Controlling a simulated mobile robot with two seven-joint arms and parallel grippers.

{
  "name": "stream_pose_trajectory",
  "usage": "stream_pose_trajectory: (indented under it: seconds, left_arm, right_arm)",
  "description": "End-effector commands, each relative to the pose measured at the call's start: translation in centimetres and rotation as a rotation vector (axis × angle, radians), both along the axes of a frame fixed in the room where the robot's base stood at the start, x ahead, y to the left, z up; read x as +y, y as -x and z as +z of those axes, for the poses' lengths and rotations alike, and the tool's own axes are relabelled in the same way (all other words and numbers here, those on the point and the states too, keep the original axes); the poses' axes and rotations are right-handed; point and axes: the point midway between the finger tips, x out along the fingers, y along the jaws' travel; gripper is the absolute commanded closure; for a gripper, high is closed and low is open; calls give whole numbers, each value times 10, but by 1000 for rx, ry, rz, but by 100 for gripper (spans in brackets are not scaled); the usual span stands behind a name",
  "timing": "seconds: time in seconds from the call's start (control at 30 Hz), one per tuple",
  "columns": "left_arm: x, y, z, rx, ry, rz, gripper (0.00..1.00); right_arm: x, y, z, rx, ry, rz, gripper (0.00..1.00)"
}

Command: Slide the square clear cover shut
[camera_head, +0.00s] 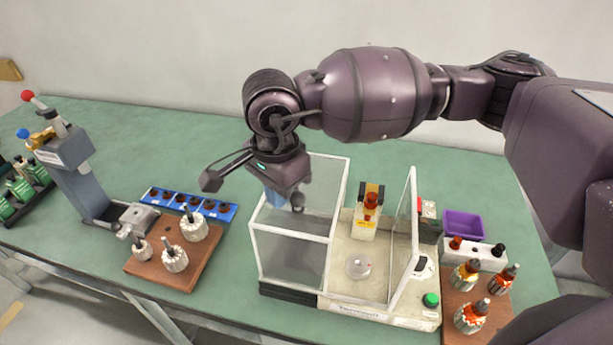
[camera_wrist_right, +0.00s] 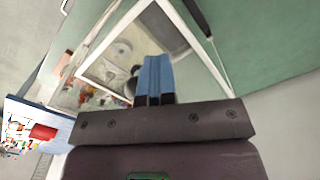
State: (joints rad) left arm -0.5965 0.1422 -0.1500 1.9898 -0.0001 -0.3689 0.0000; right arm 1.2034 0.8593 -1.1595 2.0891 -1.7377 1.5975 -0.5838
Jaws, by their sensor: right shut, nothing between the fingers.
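The square clear cover (camera_head: 291,262) is a see-through box with white edges. It sits at the left end of the winding machine, left of the open machine bed (camera_head: 350,250). A small dark knob (camera_head: 297,203) shows at it, close to my right gripper. My right gripper (camera_head: 276,200) is shut and empty, its blue fingers pointing down at the cover's far left side. In the right wrist view, the blue fingers (camera_wrist_right: 153,80) show beside the dark knob (camera_wrist_right: 132,86) and the white-edged clear panel (camera_wrist_right: 180,45). I cannot tell whether they touch. My left gripper is not in view.
A tilted clear panel (camera_head: 405,250) stands on the machine's right, near a green button (camera_head: 431,300). A board with armatures (camera_head: 173,257) and a blue tray (camera_head: 187,203) lie left. A purple bin (camera_head: 463,225) and wound armatures (camera_head: 471,316) lie right.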

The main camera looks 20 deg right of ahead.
Motion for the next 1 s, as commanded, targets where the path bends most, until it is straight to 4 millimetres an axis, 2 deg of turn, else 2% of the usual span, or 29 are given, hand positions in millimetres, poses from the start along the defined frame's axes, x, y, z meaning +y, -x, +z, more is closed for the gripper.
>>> stream_pose_trajectory:
  seconds: [0.43,1.0]
  left_arm:
    - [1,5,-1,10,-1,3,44]
    - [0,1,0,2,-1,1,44]
  right_arm:
    - [-25,17,0,1,2,-1,100]
    - [-56,37,-1,2,1,-1,100]
